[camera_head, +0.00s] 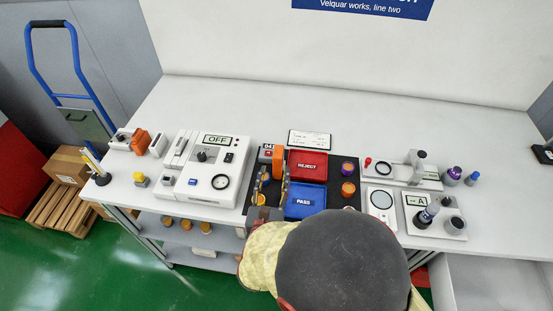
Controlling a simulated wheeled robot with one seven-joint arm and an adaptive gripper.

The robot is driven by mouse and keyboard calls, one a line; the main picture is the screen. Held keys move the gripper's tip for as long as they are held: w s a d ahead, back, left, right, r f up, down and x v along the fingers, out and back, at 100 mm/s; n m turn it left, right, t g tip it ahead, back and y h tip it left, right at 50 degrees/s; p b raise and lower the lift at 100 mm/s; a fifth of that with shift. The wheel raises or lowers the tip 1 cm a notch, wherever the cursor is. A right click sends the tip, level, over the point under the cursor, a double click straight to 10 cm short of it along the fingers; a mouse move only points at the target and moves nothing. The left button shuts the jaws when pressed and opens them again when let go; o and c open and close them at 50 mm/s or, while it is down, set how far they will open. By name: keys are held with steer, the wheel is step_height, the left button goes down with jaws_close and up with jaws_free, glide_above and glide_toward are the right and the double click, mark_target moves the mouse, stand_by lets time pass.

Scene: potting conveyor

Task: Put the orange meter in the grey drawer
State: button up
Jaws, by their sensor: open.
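An orange upright object (278,157), which may be the orange meter, stands on the black mat left of the red tray. Its lower part is partly hidden by my gripper. Another orange object (141,141) sits at the left of the table beside small white devices; I cannot tell which is the meter. My gripper (271,187) is open, its dark fingers apart, over the mat's left part next to the first orange object. Whether it touches it cannot be told. A pale grey drawer (495,283) stands open below the table's right front edge, partly cut off by the frame.
A red REJECT tray (307,164) and blue PASS tray (306,200) lie on the mat. A white OFF tester (212,165) stands left; a white plate with dark knobs (434,214) stands right. The table's back strip is clear. My arm hides the front middle.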

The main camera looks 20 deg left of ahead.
steer(key=v, duration=0.3)
steer(key=shift+s, duration=0.15)
steer(key=shift+d, duration=0.15)
